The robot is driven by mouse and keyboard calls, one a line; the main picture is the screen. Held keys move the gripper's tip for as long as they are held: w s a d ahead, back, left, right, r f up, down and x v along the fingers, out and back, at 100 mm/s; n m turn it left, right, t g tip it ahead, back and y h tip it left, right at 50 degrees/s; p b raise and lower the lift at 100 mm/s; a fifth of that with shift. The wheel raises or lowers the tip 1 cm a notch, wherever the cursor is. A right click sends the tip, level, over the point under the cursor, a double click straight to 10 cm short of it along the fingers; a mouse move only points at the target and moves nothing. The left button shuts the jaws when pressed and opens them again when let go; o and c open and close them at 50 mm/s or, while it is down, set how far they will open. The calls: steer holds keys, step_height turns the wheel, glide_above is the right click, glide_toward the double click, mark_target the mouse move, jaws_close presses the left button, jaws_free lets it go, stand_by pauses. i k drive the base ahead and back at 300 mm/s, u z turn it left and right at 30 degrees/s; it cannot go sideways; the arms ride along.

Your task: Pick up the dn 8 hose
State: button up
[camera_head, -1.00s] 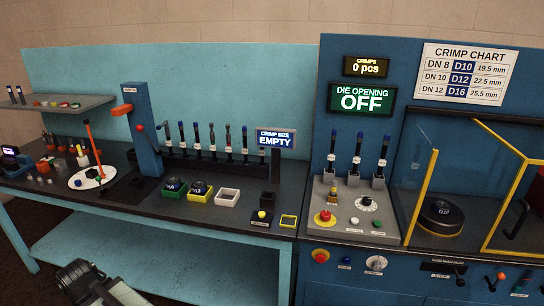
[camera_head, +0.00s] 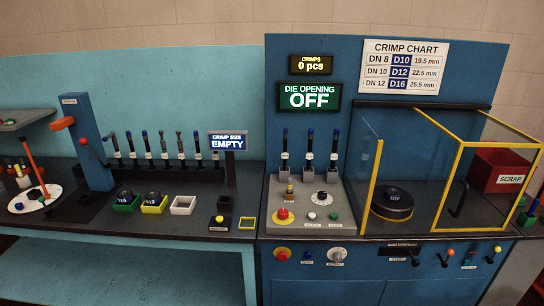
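Three dark upright pieces with blue tops and small white labels stand in a row on the grey control panel: left piece (camera_head: 285,150), middle piece (camera_head: 309,152), right piece (camera_head: 334,152). Several similar slim upright pieces (camera_head: 148,150) stand in a row at the back of the bench. The labels are too small to read, so I cannot tell which piece is the DN 8 hose. The crimp chart (camera_head: 401,67) lists DN 8 with D10 and 19.5 mm. My gripper is not in view.
The bench (camera_head: 140,225) holds a blue post (camera_head: 88,143), a green tray (camera_head: 125,201), a yellow tray (camera_head: 154,204) and an empty white tray (camera_head: 183,205). A yellow-framed guard (camera_head: 457,190) and a red scrap bin (camera_head: 505,170) stand at right. The crimp size display (camera_head: 227,141) reads EMPTY.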

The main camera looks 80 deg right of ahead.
mark_target(285, 155)
steer(key=i, duration=1.25)
steer(key=z, duration=2.2)
